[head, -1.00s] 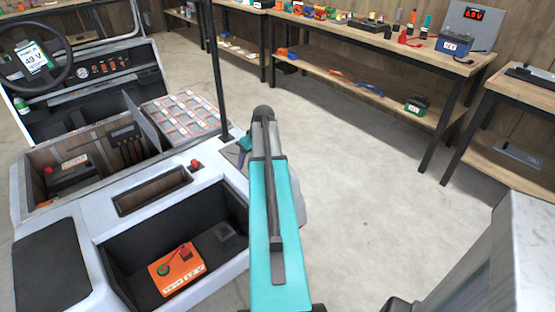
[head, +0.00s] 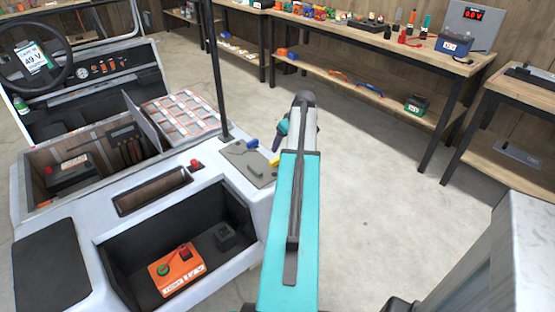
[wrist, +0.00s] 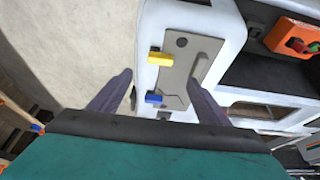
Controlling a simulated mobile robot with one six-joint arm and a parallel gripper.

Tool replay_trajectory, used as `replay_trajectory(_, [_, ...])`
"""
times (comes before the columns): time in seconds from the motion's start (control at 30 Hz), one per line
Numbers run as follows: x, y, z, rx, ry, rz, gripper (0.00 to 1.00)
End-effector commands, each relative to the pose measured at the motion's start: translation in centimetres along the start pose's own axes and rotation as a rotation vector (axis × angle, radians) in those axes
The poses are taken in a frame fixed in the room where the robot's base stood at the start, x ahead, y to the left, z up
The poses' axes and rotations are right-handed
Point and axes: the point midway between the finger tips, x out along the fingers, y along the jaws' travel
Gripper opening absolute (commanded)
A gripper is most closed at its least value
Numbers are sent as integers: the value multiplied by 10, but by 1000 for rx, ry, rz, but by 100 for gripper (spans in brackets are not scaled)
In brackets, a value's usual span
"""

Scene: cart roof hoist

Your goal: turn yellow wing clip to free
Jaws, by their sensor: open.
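The yellow wing clip (head: 274,162) sits at the edge of a grey plate (head: 238,150) on the white cart; it also shows in the wrist view (wrist: 159,58), its bar pointing across the plate edge. A blue clip (head: 252,143) sits on the same plate, and in the wrist view it (wrist: 154,99) is below the yellow one. My gripper (wrist: 162,80) is open and empty. Its two purple fingers are spread in the wrist view, with both clips between or just beyond them, apart from the tips. In the head view my arm hides most of the gripper.
A grey handle (wrist: 200,68) stands on the plate beside the clips. A red button (head: 195,164) and a black post (head: 216,80) are close by on the cart. An orange box (head: 176,270) lies in the open bay. The floor right of the cart is clear.

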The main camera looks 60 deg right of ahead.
Motion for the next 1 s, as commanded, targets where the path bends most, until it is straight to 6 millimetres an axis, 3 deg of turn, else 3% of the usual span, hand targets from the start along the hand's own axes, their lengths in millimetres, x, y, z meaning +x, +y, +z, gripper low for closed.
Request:
replay_trajectory(0.27, [19,0,-1,-1,-1,-1,70])
replay_trajectory(1.0, [112,0,-1,-1,-1,-1,70])
